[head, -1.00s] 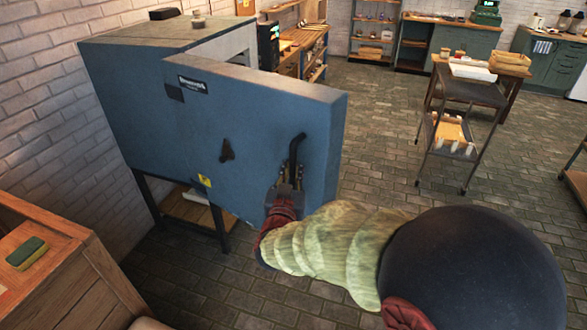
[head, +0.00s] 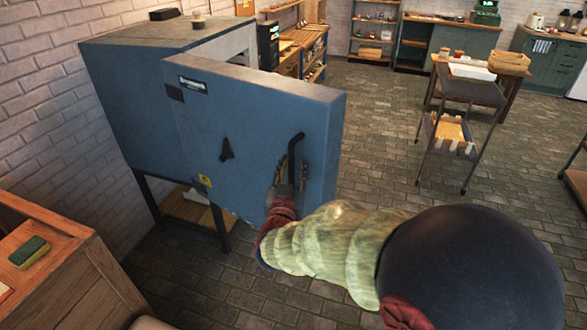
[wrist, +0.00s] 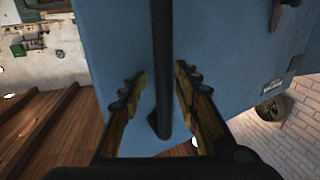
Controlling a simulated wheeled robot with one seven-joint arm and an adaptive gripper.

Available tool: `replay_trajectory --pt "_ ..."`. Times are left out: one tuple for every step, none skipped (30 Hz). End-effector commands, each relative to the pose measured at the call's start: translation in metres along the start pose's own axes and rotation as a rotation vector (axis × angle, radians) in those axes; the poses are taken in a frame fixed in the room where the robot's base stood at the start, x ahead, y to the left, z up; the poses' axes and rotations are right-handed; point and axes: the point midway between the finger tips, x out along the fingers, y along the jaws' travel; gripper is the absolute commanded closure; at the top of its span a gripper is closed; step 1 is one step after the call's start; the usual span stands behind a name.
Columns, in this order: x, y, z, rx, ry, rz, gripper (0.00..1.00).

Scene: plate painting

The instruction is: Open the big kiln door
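The big kiln (head: 140,85) is a blue box on dark legs by the left brick wall. Its thick blue door (head: 255,130) stands open, swung away from the body, with a pale strip of the inside visible behind its top edge. The black bar handle (head: 295,150) is upright near the door's free edge. My gripper (head: 290,172) is at the handle's lower part. In the wrist view, the handle (wrist: 161,60) lies between my two spread fingers (wrist: 158,85), with a gap on both sides.
A wooden cabinet (head: 70,270) with a sponge (head: 29,252) on it stands at the front left. A dark trolley (head: 470,92) is at the right. The brick floor between the door and the trolley is clear.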

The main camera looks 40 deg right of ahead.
Motion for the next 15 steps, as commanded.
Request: replay_trajectory --pt "0.000 0.000 0.000 0.000 0.000 -0.001 0.68" --pt "0.000 0.000 0.000 0.000 0.000 -0.001 0.68" --pt "0.000 -0.001 0.000 0.000 0.000 -0.001 0.68" --pt "-0.001 -0.001 0.000 0.000 0.001 -0.001 0.68" --pt "-0.002 -0.001 -0.001 0.001 0.001 -0.002 0.68" --pt "-0.005 -0.001 -0.001 0.001 0.001 -0.002 0.68" --pt "-0.007 -0.001 -0.001 0.001 0.001 -0.003 0.68" --pt "-0.011 -0.002 -0.001 0.002 0.002 -0.004 0.68" --pt "-0.017 -0.002 -0.001 0.002 0.001 -0.005 0.68" --pt "-0.021 -0.002 -0.001 0.002 0.001 -0.005 0.68" --pt "-0.027 -0.002 -0.001 0.001 0.002 -0.006 0.68" --pt "-0.035 -0.002 -0.001 0.002 0.002 -0.006 0.68" --pt "-0.041 -0.003 -0.001 0.001 0.002 -0.007 0.68" --pt "-0.047 -0.002 -0.001 0.002 0.001 -0.007 0.68" --pt "-0.055 -0.002 -0.001 0.002 0.002 -0.007 0.68"
